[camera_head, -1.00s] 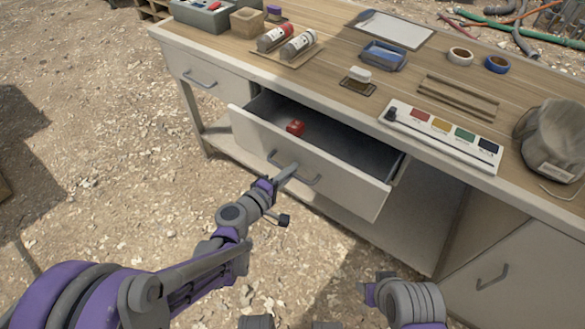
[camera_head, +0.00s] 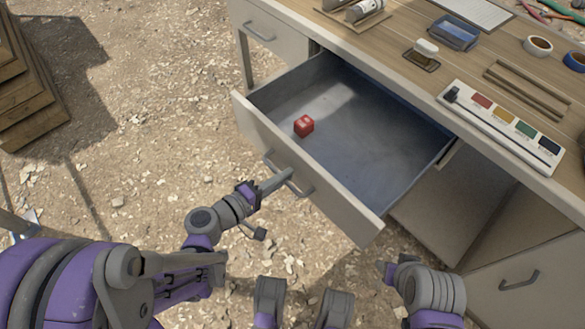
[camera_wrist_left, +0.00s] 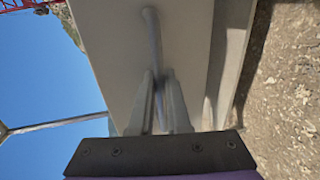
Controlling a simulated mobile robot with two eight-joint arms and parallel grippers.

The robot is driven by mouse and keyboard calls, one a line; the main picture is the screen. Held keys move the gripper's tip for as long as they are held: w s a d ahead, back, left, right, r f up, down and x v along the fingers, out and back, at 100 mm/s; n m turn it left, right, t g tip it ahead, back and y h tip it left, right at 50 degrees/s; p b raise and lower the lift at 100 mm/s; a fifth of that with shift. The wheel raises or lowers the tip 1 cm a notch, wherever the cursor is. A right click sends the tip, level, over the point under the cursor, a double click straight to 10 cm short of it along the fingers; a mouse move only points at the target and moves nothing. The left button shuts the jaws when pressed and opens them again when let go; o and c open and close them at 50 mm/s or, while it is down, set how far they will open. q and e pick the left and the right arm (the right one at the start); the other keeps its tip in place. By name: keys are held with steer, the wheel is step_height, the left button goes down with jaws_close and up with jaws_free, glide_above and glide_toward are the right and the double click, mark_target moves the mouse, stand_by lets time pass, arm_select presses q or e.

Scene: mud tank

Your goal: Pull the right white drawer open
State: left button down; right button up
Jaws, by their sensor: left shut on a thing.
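The right white drawer (camera_head: 310,180) stands well open from the bench, its grey interior showing. Its grey bar handle (camera_head: 291,175) is on the front panel. My left gripper (camera_head: 275,181) is shut on this handle. In the left wrist view the two fingers (camera_wrist_left: 160,88) stand on either side of the handle bar (camera_wrist_left: 153,40), against the pale drawer front (camera_wrist_left: 110,45). A part of my right arm shows at the lower right of the head view, but its fingers cannot be made out.
A red block (camera_head: 304,126) lies inside the drawer. The left drawer (camera_head: 270,32) is shut. A cabinet door (camera_head: 530,290) with a handle is at the lower right. The wooden benchtop (camera_head: 420,85) holds a blue tray (camera_head: 453,33) and a colour strip (camera_head: 500,125). Gravelly ground lies in front.

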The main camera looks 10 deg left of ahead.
arm_select(q)
steer(key=shift+s+a, duration=0.15)
steer(key=c, duration=0.9)
jaws_free()
steer(key=p+v, duration=0.1)
steer(key=v, duration=0.9)
steer(key=shift+s+a, duration=0.2)
steer(key=shift+s, duration=0.15)
